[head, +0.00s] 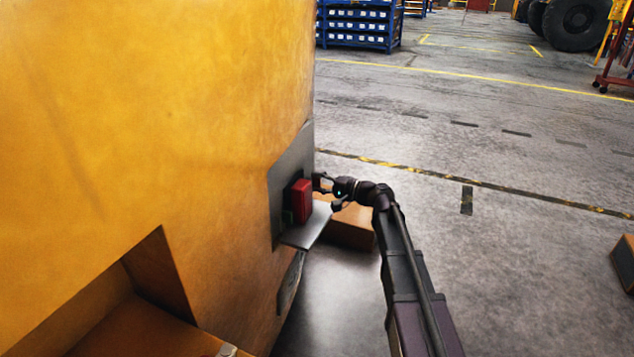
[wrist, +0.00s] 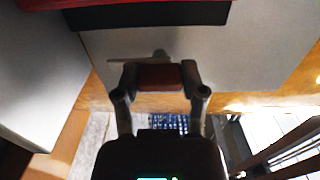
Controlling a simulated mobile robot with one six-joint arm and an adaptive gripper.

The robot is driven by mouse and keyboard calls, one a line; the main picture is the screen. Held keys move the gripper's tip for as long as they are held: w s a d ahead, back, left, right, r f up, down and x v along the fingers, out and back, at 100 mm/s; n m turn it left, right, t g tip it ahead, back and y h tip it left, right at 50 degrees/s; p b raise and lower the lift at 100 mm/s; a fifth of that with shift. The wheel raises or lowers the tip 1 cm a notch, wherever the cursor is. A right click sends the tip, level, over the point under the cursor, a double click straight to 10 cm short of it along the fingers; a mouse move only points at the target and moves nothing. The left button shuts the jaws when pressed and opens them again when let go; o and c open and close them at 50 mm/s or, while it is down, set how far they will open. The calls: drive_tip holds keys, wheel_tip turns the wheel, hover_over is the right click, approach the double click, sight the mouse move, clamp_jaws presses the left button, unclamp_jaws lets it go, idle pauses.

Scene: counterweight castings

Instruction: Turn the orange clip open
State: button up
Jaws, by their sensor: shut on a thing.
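My gripper (head: 321,184) is at the grey plate (head: 290,165) on the side of the large yellow casting (head: 150,110), just right of a red block. In the wrist view my gripper (wrist: 159,77) has its two fingers closed on a dark reddish-orange piece (wrist: 160,78), which looks like the orange clip in shadow. A grey bar-like part (wrist: 135,60) lies just beyond it, against the pale plate face. The clip cannot be made out in the head view. How far it is turned cannot be told.
The red block (head: 301,201) stands on a grey ledge (head: 308,228) jutting from the plate, close to my gripper. A cardboard box (head: 352,232) is on the floor below. Open concrete floor (head: 480,135) lies to the right. A blue rack (head: 360,25) stands far behind.

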drive_tip(key=shift+w+a+r, duration=0.15)
drive_tip(key=shift+w+a, duration=0.1)
drive_tip(key=shift+w, duration=0.15)
drive_tip(key=o, duration=1.1)
drive_tip(key=shift+o, duration=0.2)
drive_tip(key=shift+s+d, duration=0.1)
drive_tip(key=shift+s, duration=0.05)
drive_tip(key=shift+s, duration=0.1)
drive_tip(key=shift+s+d, duration=0.15)
drive_tip(key=shift+d, duration=0.25)
drive_tip(key=v, duration=1.1)
